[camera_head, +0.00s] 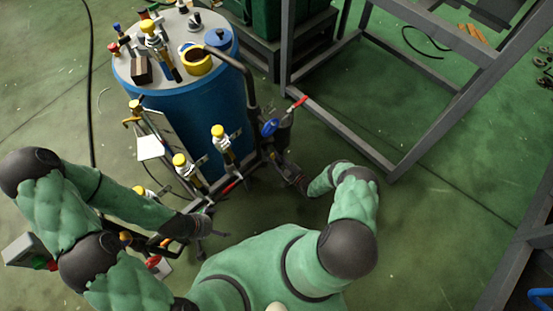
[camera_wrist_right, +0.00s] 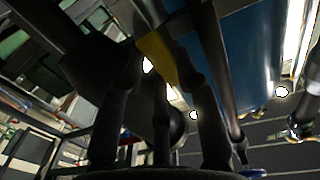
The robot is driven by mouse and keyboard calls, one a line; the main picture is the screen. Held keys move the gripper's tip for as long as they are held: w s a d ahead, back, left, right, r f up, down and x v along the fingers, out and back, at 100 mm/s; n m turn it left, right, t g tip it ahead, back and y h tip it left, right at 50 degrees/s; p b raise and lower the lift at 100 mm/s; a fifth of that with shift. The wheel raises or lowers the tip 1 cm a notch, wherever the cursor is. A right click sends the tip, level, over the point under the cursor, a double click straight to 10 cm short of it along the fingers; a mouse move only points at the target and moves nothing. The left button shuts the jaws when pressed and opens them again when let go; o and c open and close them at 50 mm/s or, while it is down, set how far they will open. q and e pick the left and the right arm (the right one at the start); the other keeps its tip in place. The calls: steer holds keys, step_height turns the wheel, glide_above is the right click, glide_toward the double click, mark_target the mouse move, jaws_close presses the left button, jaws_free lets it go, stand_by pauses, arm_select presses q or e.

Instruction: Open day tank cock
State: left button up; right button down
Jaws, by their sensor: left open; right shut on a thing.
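The blue day tank (camera_head: 190,105) stands upright at the upper left, with fittings on its light top. My right gripper (camera_head: 272,156) is low beside the tank's right side, close to the dark vertical pipe (camera_head: 250,95). In the right wrist view its dark fingers (camera_wrist_right: 160,85) are closed around a yellow piece (camera_wrist_right: 158,55), which looks like a cock handle. The head view hides this grip behind the hand and pipework. A red lever (camera_head: 298,102) and a blue fitting (camera_head: 270,127) sit just above that hand. My left gripper (camera_head: 207,222) is open and empty, low in front of the tank.
Yellow-capped valves (camera_head: 218,131) stand on pipework before the tank, between my arms. A grey metal frame (camera_head: 340,130) stands to the right. A black hose (camera_head: 91,90) runs along the floor at left.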

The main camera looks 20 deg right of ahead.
steer(key=c, duration=0.9)
jaws_free()
steer(key=v, duration=1.2)
